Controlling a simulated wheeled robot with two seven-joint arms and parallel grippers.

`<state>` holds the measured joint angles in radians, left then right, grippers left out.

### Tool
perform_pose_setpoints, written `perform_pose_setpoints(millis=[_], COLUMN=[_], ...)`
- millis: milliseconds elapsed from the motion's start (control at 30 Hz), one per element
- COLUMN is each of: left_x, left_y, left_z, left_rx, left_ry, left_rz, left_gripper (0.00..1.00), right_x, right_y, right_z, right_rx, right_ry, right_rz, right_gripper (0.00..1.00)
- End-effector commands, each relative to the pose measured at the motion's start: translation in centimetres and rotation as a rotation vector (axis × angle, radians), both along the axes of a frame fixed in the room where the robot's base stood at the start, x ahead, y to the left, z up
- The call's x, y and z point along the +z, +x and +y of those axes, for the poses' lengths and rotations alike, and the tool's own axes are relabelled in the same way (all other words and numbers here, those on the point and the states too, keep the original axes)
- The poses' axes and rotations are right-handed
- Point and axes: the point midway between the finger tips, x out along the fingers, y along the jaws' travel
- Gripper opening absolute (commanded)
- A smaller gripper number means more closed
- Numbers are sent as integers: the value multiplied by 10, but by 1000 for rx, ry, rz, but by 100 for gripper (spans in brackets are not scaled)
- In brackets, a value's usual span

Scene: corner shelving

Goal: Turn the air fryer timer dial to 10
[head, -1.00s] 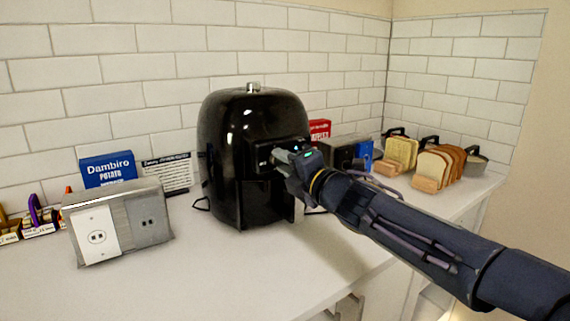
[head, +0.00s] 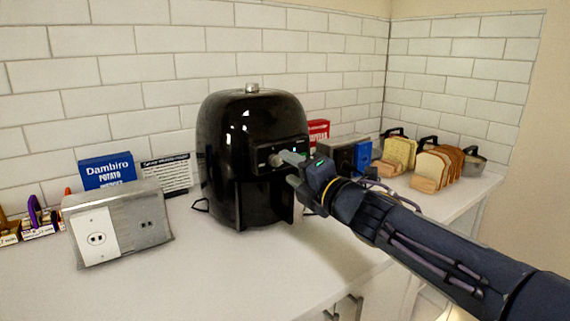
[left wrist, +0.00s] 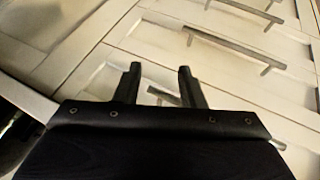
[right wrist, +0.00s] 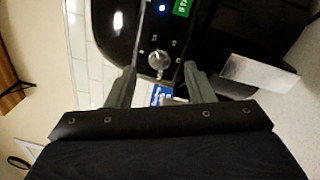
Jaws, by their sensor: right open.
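The black air fryer (head: 222,150) stands on the counter with its control panel facing right of centre. Its round silver timer dial (right wrist: 159,60) shows in the right wrist view with small marks around it, too small to read. A green START button (right wrist: 182,7) and a lit blue spot sit beside it. My right gripper (right wrist: 158,77) is open, its fingertips just short of the dial, one towards each side. In the head view the right gripper (head: 286,169) is at the panel's front and partly hides it. My left gripper (left wrist: 159,70) is open and empty, facing drawer fronts.
A grey outlet box (head: 150,220) stands left of the fryer, with a blue potato box (head: 107,171) behind it. A red box (head: 318,130), another outlet box and bread slices (head: 437,168) are to the right. The counter (head: 215,280) in front is clear. Drawer handles (left wrist: 235,48) face the left gripper.

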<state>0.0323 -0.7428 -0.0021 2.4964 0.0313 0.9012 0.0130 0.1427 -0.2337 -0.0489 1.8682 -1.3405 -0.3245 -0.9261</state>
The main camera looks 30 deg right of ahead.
Motion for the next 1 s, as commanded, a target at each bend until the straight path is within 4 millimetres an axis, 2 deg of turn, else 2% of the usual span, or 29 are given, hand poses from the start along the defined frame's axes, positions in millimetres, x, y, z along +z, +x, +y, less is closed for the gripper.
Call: perform_pose_setpoints(millis=[100, 300, 1000], left_x=[7, 11, 11], left_y=[0, 0, 0], left_z=[0, 0, 0], left_rx=[0, 0, 0], left_ry=[0, 0, 0], left_rz=[0, 0, 0], left_gripper=[36, 36, 36], right_x=[1, -2, -3], right_y=[-22, -42, -44], right_z=[-3, -5, -5], right_rx=[-2, -1, -1], right_ry=[0, 0, 0], right_rz=[-1, 1, 1], right_gripper=[48, 48, 48])
